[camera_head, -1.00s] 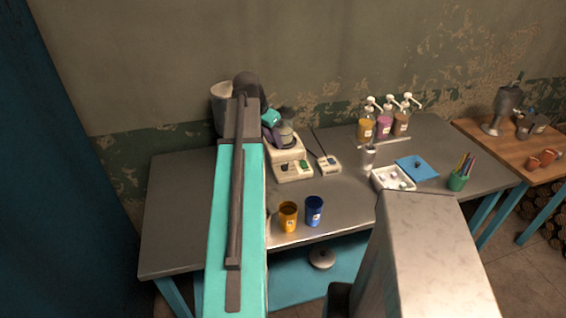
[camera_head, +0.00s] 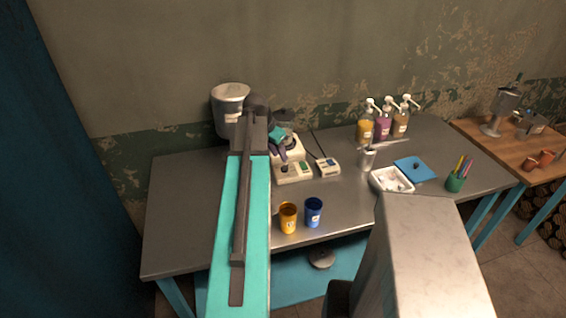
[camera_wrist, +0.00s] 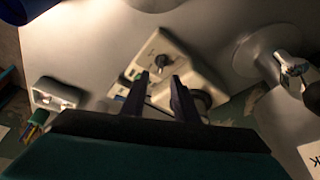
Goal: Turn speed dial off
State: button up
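The white machine base (camera_head: 293,173) stands on the grey table, partly hidden behind my arm in the head view. In the wrist view, the base (camera_wrist: 181,58) is in the middle. A dark dial (camera_wrist: 162,62) sits on its top. My gripper (camera_wrist: 160,76) is open, with its two dark fingers apart and nothing seen between them. In the wrist picture, the fingertips lie just below the dial; I cannot tell whether they touch it. In the head view, my gripper (camera_head: 282,152) is small and partly hidden over the base. The dial's setting cannot be read.
A steel pot (camera_head: 230,112) stands behind left. A small white box (camera_head: 328,168) sits right of the base, with yellow (camera_head: 288,218) and blue (camera_head: 313,212) cups in front. Pump bottles (camera_head: 383,125) and a white tray (camera_head: 381,186) stand to the right.

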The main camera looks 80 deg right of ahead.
aim_at(285, 166)
jog(key=shift+p+x, duration=0.9)
jog(key=shift+x, duration=2.5)
jog(key=shift+c, duration=0.4)
grip_shut()
jog(key=shift+a, duration=0.15)
